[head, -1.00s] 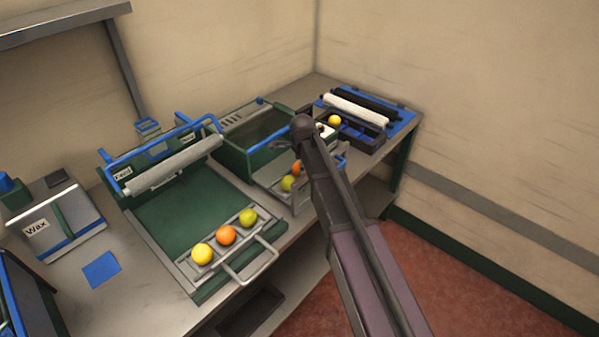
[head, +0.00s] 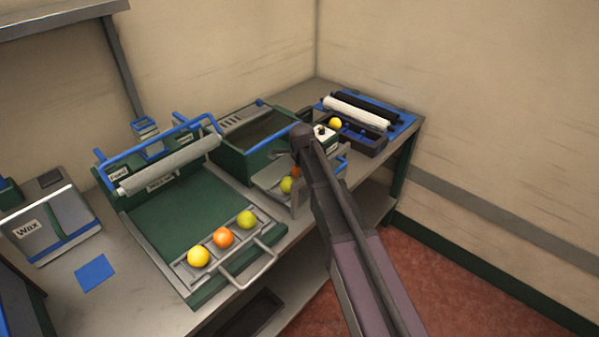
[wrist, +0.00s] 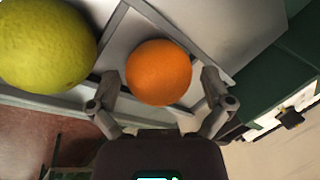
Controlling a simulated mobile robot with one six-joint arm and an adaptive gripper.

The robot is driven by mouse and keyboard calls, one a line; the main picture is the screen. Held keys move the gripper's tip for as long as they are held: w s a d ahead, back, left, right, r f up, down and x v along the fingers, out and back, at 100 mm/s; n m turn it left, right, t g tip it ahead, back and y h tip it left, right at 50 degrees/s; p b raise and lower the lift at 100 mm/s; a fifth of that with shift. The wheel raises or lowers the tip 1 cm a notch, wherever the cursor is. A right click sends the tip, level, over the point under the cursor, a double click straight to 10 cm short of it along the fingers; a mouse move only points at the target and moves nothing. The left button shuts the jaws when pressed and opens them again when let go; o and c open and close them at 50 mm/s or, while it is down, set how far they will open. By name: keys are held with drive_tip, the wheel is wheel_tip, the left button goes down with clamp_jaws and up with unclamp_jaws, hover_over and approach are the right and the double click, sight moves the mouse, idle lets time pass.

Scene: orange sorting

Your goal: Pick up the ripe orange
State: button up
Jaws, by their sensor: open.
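A ripe orange (wrist: 158,72) lies in a pale tray in the wrist view, between the two fingers of my gripper (wrist: 161,92). The fingers are apart, one on each side of it; whether they touch it is unclear. A yellow-green fruit (wrist: 42,45) lies to its left. In the head view this orange (head: 296,172) is mostly hidden behind my arm, with the yellow-green fruit (head: 287,185) in front of it. Another orange (head: 223,237) sits in the nearer tray between a yellow fruit (head: 198,257) and a yellow-green fruit (head: 246,219).
A green machine with a grey roller (head: 170,165) and front handle stands left of my arm. A dark tray (head: 362,140) holds a yellow fruit (head: 335,123) behind the arm. A wax box (head: 50,228) stands at left. Bare bench shows around a blue square (head: 95,273).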

drive_tip(key=c, duration=1)
drive_tip(key=shift+c, duration=0.2)
drive_tip(key=shift+r, duration=0.15)
wheel_tip(320, 180, up, 10)
drive_tip(key=p, duration=1)
wheel_tip(320, 180, up, 7)
drive_tip(key=p, duration=0.7)
wheel_tip(320, 180, down, 7)
drive_tip(key=b, duration=0.7)
drive_tip(key=shift+f, duration=0.2)
idle(0.4)
